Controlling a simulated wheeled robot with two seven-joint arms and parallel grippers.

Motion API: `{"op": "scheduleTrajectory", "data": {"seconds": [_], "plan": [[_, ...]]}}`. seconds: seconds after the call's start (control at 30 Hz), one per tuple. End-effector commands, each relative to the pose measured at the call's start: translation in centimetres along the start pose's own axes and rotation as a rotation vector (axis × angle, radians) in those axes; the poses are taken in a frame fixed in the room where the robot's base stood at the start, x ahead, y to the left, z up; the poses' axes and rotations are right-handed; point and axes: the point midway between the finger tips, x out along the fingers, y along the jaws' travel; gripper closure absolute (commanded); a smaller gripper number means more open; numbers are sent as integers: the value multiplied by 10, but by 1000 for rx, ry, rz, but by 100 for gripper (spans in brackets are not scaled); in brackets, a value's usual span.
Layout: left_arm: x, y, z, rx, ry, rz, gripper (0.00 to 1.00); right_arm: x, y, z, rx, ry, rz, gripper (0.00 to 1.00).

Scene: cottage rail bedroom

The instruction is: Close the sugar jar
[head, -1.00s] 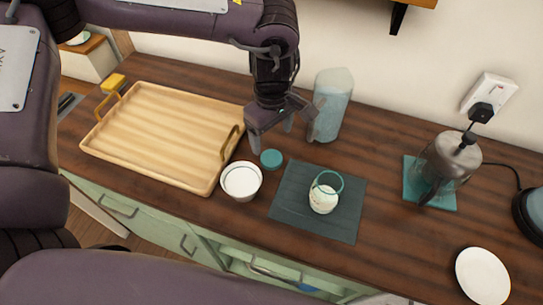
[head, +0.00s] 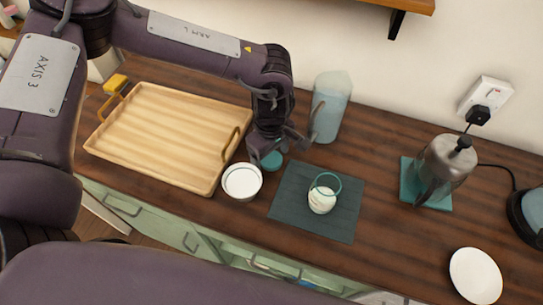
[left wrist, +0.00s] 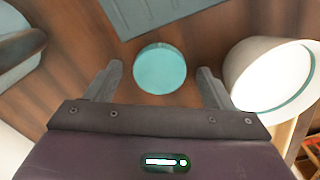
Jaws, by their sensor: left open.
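The sugar jar (head: 321,203) looks like a clear glass jar with a teal rim and white contents. It stands open on a dark teal mat (head: 290,214), which also shows in the left wrist view (left wrist: 150,14). A round teal lid (head: 271,162) lies flat on the counter left of the mat. My left gripper (head: 272,151) is open just above the lid. In the left wrist view the lid (left wrist: 161,68) sits between the spread fingers, with gaps on both sides. My right gripper is not in view.
A white bowl (head: 241,182) stands close left of the lid, and a wooden tray (head: 165,130) lies beyond it. A tall pitcher (head: 331,108) stands behind. A French press (head: 440,170) and white plate (head: 476,276) are at right. Counter between mat and press is clear.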

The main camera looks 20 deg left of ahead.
Motion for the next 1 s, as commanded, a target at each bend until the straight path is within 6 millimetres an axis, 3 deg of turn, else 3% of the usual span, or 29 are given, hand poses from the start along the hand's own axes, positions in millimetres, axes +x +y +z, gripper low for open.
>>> {"op": "scheduleTrajectory", "data": {"seconds": [0.27,0.63,1.0], "plan": [[0,0,0,0,0,1,24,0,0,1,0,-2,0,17],[0,0,0,0,0,1,71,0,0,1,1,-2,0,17],[-3,1,0,-1,0,2,72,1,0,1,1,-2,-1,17]]}}
